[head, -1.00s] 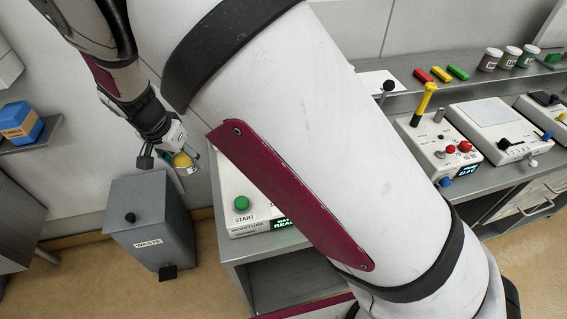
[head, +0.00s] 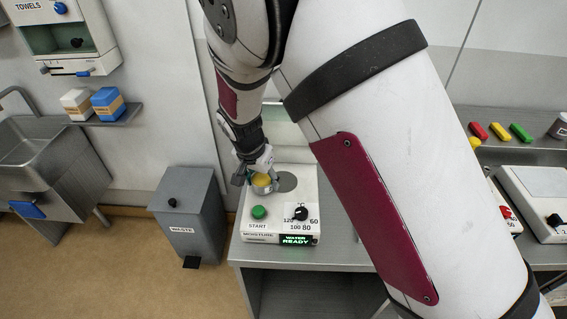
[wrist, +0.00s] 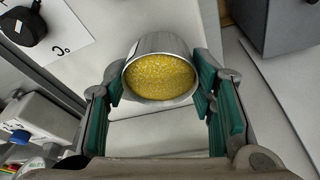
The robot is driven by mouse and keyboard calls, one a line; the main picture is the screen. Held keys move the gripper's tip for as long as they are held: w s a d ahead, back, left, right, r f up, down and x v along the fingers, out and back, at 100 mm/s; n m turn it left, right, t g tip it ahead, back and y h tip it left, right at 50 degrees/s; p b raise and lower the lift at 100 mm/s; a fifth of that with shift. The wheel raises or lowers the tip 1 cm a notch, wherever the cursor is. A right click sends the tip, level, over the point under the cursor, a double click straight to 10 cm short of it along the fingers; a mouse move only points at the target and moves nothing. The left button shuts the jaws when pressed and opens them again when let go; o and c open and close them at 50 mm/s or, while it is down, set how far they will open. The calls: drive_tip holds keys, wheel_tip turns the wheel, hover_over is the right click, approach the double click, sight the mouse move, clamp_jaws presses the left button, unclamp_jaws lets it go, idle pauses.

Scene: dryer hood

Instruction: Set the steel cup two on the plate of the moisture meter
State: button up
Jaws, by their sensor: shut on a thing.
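The steel cup (head: 262,190) holds yellow grain. It also shows between my green-padded fingers in the wrist view (wrist: 160,101). My gripper (head: 260,179) is shut on the cup, with a finger at each side. The moisture meter (head: 240,228) is a white box on the steel bench, with a green START button, a black dial and a display reading READY. Its plate (head: 287,182) is a dark grey disc on top. The cup is over the left part of the meter, beside the visible plate. I cannot tell its height above the meter.
A grey waste bin (head: 187,222) stands on the floor left of the bench. The steel bench (head: 350,256) continues right, carrying another white device (head: 540,190). A sink (head: 70,160) and a shelf with two small boxes (head: 92,104) are at left.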

sight(284, 179)
drive_tip(key=shift+w+d, duration=0.45)
drive_tip(key=shift+d, duration=0.15)
drive_tip(key=shift+w+d, duration=0.4)
drive_tip(key=shift+d, duration=0.2)
drive_tip(key=w+d, duration=0.1)
drive_tip(key=d+f+p, duration=0.1)
drive_tip(key=d, duration=0.1)
drive_tip(key=shift+w, duration=0.4)
drive_tip(key=shift+f, duration=0.25)
drive_tip(key=shift+f, duration=0.1)
drive_tip(key=o, duration=1.2)
drive_tip(key=shift+a, duration=0.1)
